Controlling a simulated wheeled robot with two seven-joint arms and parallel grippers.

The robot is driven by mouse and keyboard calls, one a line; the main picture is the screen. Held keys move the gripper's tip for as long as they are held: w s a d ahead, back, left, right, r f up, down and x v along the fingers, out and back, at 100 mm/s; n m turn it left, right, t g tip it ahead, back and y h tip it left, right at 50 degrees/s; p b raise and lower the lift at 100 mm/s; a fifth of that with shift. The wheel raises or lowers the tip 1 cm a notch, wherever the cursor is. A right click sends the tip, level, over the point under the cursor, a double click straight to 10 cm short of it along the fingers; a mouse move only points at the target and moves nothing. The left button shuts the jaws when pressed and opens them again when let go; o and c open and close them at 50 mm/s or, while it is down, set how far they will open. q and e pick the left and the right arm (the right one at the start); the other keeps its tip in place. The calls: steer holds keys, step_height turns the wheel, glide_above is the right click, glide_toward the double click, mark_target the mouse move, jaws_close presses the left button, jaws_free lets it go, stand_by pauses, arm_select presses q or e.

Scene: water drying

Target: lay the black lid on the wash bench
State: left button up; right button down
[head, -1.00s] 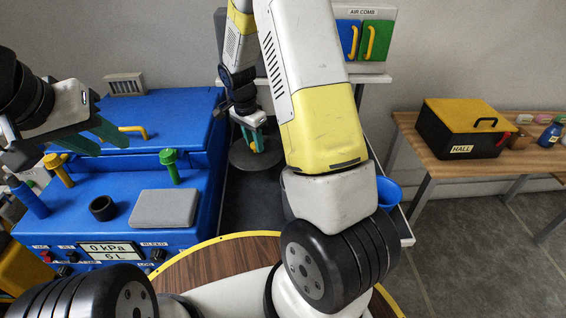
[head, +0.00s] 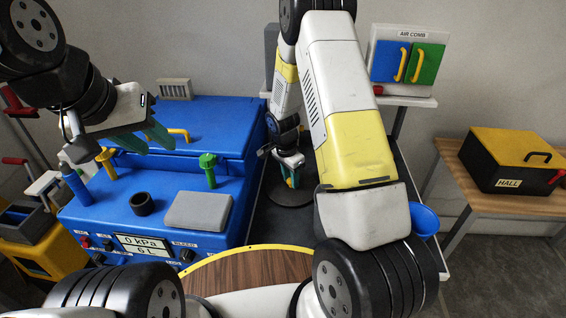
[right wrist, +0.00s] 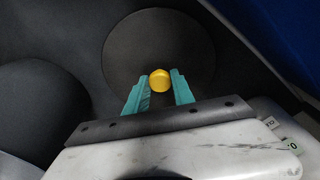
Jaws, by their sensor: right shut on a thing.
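My right gripper (head: 290,180) reaches down at the middle of the head view. In the right wrist view its teal fingers (right wrist: 160,77) close on the yellow knob (right wrist: 160,81) of the round black lid (right wrist: 125,50). The lid (head: 293,197) also shows under the gripper in the head view, over the dark wash bench (head: 262,224). I cannot tell whether it touches the bench top. My right arm covers part of the bench. My left gripper (head: 150,138) is open and empty over the blue machine at the left.
The blue machine (head: 135,215) with a green post (head: 208,168) and grey pad (head: 198,211) borders the bench on the left. A blue cup (head: 425,220) is at its right edge. A black box with yellow lid (head: 510,160) stands on a wooden table.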

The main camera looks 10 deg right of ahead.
steer(key=c, duration=1.1)
jaws_free()
steer(key=shift+f, duration=0.1)
step_height(320, 180, up, 12)
steer(key=a, duration=0.2)
step_height(320, 180, up, 16)
steer(key=n+t+y, duration=0.2)
steer(key=n, duration=0.3)
glide_above(287, 189)
steer(key=s, duration=0.9)
steer(key=shift+s+r+n+t+y, duration=0.45)
steer(key=shift+s+r+n, duration=0.85)
steer(key=shift+s, duration=1.25)
steer(key=shift+s+r+n+t+y, duration=0.15)
steer(key=shift+s+r+n+t, duration=0.55)
steer(key=shift+s+r+n, duration=1.3)
steer(key=shift+s+r+n+t+y, duration=0.3)
steer(key=shift+s+r+n+t, duration=0.3)
steer(key=shift+s, duration=2.55)
